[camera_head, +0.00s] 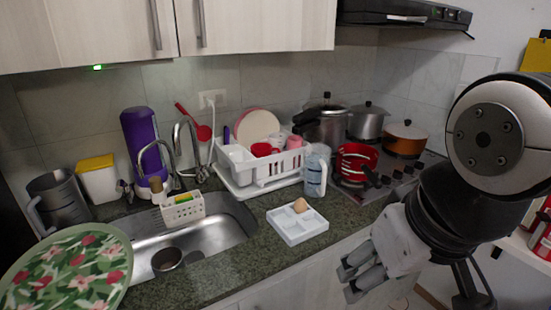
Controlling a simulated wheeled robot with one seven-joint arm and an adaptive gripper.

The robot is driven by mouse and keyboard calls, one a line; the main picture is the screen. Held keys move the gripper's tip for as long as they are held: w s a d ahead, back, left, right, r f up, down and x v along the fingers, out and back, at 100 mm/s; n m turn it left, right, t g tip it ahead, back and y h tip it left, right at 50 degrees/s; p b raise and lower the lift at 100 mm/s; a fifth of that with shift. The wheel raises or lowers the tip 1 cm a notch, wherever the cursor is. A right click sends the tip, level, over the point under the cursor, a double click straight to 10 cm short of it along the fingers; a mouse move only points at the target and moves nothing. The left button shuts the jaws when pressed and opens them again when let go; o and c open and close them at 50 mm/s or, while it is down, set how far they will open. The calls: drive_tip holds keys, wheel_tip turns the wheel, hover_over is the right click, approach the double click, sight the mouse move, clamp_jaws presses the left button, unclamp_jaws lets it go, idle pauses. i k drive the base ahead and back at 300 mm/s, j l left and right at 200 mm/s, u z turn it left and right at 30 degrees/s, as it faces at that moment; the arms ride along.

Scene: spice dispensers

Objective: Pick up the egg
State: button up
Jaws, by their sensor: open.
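A brown egg (301,205) sits at the far edge of a white compartmented tray (291,237) on the counter, in what looks like a back compartment. My gripper (345,282) is in front of the counter edge, to the right of the tray and lower in the picture. It is open and empty, apart from the egg. My arm fills the right side of the view.
A clear measuring jug (316,172) stands just behind the tray, near a red pot (357,164) on the stove. A white dish rack (262,172) stands behind. The sink (205,245) is to the left. Counter left of the tray is bare.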

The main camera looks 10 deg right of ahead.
sight(301, 205)
drive_tip(key=i+l+u, duration=0.55)
drive_tip(key=u, duration=0.15)
drive_tip(key=i+l+u, duration=0.4)
drive_tip(key=k, duration=0.1)
